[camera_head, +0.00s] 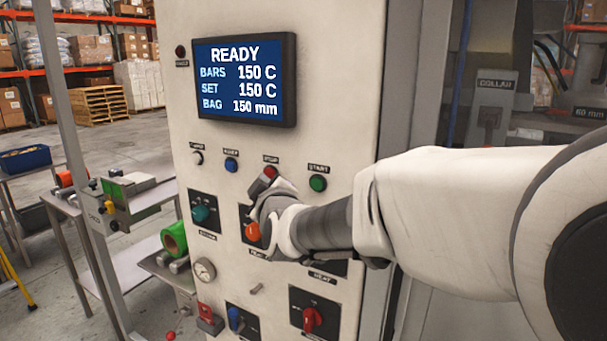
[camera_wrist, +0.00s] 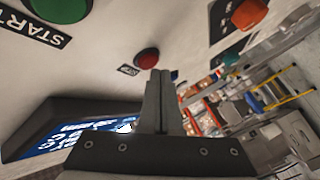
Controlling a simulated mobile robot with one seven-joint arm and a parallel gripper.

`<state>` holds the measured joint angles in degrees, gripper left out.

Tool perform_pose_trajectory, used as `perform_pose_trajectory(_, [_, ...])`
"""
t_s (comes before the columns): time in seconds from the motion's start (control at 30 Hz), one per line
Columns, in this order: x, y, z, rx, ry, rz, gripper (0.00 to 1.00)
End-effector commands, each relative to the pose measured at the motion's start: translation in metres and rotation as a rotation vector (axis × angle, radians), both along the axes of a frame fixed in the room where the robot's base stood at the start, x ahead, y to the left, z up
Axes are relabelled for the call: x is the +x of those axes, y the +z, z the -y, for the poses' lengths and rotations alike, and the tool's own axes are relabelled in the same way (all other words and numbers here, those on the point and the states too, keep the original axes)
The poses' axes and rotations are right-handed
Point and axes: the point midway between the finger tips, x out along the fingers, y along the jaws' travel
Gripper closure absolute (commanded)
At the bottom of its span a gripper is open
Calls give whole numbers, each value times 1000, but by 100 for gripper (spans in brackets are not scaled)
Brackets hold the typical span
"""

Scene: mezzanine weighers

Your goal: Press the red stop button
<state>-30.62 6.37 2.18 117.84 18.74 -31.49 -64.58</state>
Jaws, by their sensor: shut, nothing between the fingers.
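The red stop button (camera_head: 270,172) is on the pale control panel under a small STOP label, between the blue and green buttons. My gripper (camera_head: 264,184) is right at it, its tip partly covering the button's lower side. In the wrist view the red stop button (camera_wrist: 147,57) shows just beyond the tips of my gripper (camera_wrist: 161,76). The two fingers are shut together with nothing between them. I cannot tell whether the fingertips touch the button.
The green start button (camera_head: 318,183) is to the right and a blue button (camera_head: 231,164) to the left. An orange knob (camera_head: 252,232) is below, close to my gripper. The display (camera_head: 245,79) above reads READY. A red switch (camera_head: 312,319) sits low on the panel.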

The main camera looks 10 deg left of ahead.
Motion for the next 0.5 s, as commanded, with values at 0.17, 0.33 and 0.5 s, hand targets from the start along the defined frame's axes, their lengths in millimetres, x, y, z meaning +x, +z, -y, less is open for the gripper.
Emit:
perform_pose_trajectory(0.17, [-5, 0, -2, -2, 2, 1, 100])
perform_pose_trajectory(0.33, [-4, 0, -2, -1, 1, 0, 100])
perform_pose_trajectory(0.5, [-12, 1, -6, 1, 3, 0, 100])
